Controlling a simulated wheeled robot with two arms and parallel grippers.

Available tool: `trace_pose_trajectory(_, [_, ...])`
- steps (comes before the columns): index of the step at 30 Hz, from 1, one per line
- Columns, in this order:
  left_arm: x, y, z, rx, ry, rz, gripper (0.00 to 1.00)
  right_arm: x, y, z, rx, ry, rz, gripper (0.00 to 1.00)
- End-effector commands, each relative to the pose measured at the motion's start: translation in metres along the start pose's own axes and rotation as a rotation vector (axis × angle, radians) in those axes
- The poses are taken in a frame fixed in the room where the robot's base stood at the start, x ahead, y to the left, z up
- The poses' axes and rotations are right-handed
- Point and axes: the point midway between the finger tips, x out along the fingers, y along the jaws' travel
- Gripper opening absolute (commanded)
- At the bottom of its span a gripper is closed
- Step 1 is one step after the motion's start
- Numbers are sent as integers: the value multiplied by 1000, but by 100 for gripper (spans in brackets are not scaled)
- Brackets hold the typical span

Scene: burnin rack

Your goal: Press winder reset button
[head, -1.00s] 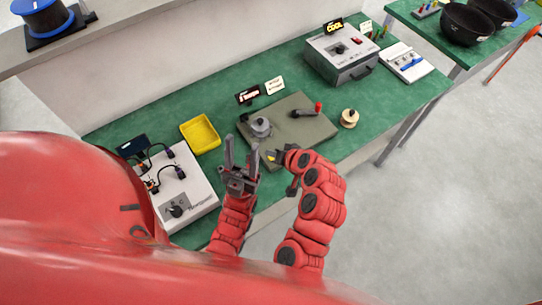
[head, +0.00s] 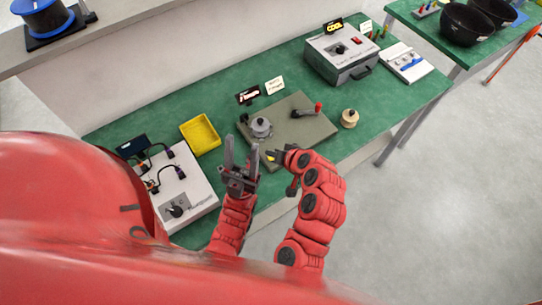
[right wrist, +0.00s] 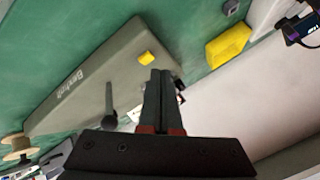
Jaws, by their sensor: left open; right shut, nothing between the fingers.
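The winder is a grey-green base plate (head: 300,145) on the green bench, with a round metal hub (head: 261,127) and a red-knobbed crank (head: 308,111). Its small yellow button (head: 270,157) sits near the front left corner. It also shows in the right wrist view (right wrist: 146,58), just beyond and left of my fingertips. My right gripper (head: 277,154) is shut and empty, its tips close beside the button; I cannot tell whether they touch it. It also shows in the right wrist view (right wrist: 160,73). My left gripper (head: 242,150) is open and empty, left of the button, fingers pointing away from me.
A yellow tray (head: 200,134) and a white box with cables (head: 184,192) stand left of the winder. A wooden spool (head: 349,118) is right of it. A grey box with a red switch (head: 341,58) stands at the back right. Small signs (head: 274,86) stand behind the winder.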

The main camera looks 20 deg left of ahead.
Motion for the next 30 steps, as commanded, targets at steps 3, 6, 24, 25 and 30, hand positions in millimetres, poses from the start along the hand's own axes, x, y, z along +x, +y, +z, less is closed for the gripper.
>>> trace_pose_trajectory(3, [0, 0, 0, 0, 0, 0, 50, 0, 0, 0, 0, 0, 0, 0])
trace_pose_trajectory(6, [0, 0, 0, 0, 0, 0, 50, 0, 0, 0, 0, 0, 0, 0])
trace_pose_trajectory(24, [-6, 0, 1, 0, 0, 0, 50, 6, 4, 4, 0, 0, 0, 0])
trace_pose_trajectory(25, [-6, 0, 1, 0, 0, 0, 50, 6, 4, 4, 0, 0, 0, 0])
trace_pose_trajectory(30, [-6, 0, 1, 0, 0, 0, 50, 6, 5, 4, 0, 0, 0, 0])
